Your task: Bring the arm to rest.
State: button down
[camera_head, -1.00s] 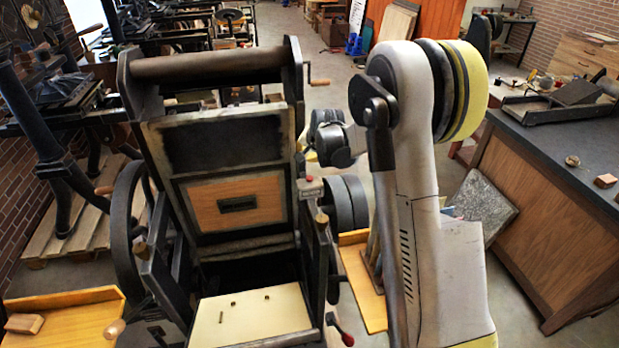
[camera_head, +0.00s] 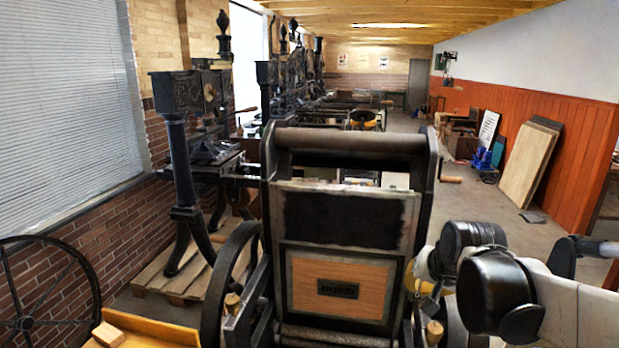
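My arm (camera_head: 575,310) shows at the lower right, with white links and large black joint housings. It is bent beside the right side of the hand press. A pale link with a yellow part lies behind the black joints, close to the press frame; I cannot tell whether it touches. My gripper is not in view, so its fingers and anything in them cannot be seen. The hand press (camera_head: 345,219) stands upright in front of me, with a dark roller bar (camera_head: 350,140) on top and a wooden panel (camera_head: 340,287) below.
A yellow wooden tray (camera_head: 150,330) with a small wood block (camera_head: 108,335) is at the lower left, near a spoked wheel (camera_head: 45,310). An ornate black press (camera_head: 180,150) stands on a pallet (camera_head: 165,285). Boards (camera_head: 530,165) lean on the orange wall. Open floor lies right of centre.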

jog(key=s+a+f+n+b, duration=0.2)
jog(key=s+f+b, duration=0.2)
jog(key=s, duration=0.6)
jog(key=s+a+f+n+b, duration=0.2)
jog(key=s+f+b, duration=0.2)
jog(key=s+f, duration=0.3)
jog(key=s, duration=0.3)
jog(key=shift+a+f+n, duration=0.3)
jog(key=shift+a+n, duration=0.1)
